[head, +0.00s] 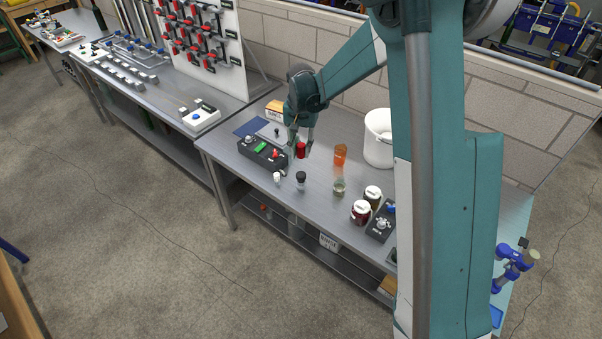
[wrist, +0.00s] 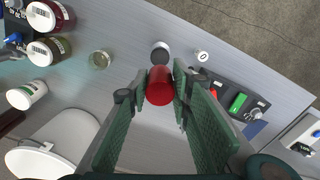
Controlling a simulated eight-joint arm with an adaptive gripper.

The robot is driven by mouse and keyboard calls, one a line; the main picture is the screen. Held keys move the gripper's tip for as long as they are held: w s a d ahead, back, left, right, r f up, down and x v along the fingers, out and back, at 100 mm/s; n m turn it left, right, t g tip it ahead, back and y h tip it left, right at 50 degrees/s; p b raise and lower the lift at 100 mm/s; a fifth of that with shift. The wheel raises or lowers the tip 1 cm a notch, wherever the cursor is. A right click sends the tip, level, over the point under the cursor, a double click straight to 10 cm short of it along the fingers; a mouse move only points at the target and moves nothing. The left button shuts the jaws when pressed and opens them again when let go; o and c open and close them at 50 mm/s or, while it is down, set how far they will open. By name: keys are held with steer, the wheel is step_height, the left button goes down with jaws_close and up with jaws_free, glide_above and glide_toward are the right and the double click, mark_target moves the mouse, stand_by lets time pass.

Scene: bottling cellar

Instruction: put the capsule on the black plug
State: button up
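A red capsule (head: 301,150) hangs between the fingertips of my gripper (head: 301,139), above the bench. In the wrist view the capsule (wrist: 160,86) sits between both fingers of the gripper (wrist: 160,92), which appear closed against its sides. The black plug (head: 301,175) stands upright on the bench, in front of the capsule and below it in the head view. In the wrist view the black plug (wrist: 160,48) shows just beyond the capsule, apart from it, partly covered at its near side. The capsule's underside is hidden.
A small white-topped piece (head: 277,178) stands left of the plug. A black control box (head: 262,154) is further left.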

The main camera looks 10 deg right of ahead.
glide_above(301, 173)
steer(key=shift+s+f, duration=0.1)
steer(key=shift+f, duration=2.95)
steer(key=shift+f+p, duration=0.35)
steer(key=shift+f, duration=1.55)
steer(key=shift+f, duration=0.1)
steer(key=shift+o, duration=0.7)
steer(key=o, duration=0.5)
steer(key=shift+c, duration=0.2)
steer(key=shift+r, duration=0.2)
